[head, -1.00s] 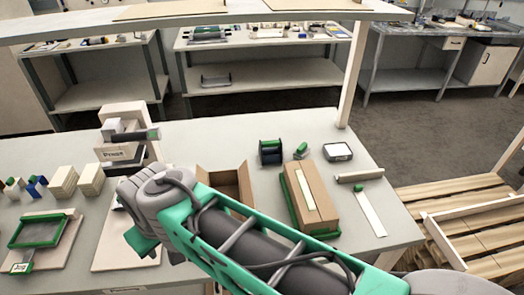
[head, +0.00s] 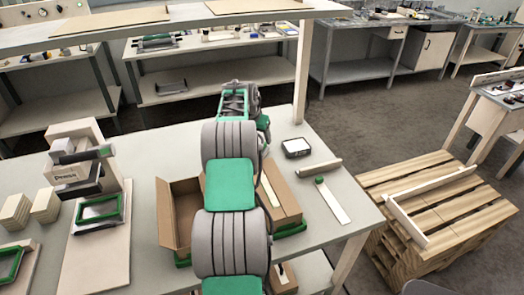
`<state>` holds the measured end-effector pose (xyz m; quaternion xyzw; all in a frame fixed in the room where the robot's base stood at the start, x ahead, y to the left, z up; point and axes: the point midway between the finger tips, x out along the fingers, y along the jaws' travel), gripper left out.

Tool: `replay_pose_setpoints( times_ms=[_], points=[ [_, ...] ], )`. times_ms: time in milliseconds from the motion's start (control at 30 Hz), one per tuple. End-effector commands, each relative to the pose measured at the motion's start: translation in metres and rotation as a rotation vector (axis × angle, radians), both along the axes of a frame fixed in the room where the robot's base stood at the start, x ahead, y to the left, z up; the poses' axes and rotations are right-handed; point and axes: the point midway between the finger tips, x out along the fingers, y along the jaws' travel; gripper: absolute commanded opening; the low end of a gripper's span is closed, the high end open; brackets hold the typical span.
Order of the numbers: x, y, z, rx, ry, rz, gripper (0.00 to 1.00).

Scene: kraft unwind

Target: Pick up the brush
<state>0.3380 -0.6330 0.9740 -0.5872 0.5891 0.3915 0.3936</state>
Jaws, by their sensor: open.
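I cannot pick out a brush with certainty. A small green-topped item, possibly the brush, stood beside the tape dispenser earlier; my arm now covers that part of the bench. My gripper (head: 238,100) is at the far end of my arm, over the back of the bench, seen from behind. It is open; its fingertips are not clear and I cannot tell whether they touch anything.
An open cardboard box (head: 170,225) and a closed brown carton (head: 283,195) flank my arm on the bench (head: 335,235). To the right are a square dish (head: 297,147), a roller (head: 320,167) and a pale strip (head: 335,204). A shelf post (head: 302,75) rises behind.

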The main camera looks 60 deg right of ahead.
Motion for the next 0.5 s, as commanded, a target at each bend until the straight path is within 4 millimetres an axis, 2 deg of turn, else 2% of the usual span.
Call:
replay_pose_setpoints(
  times_ms=[400,500],
  points=[
    [-0.004,-0.023,-0.06,0.003,0.001,0.002,0.65],
    [-0.003,-0.025,-0.067,0.002,0.0,0.003,0.65]
  ],
)
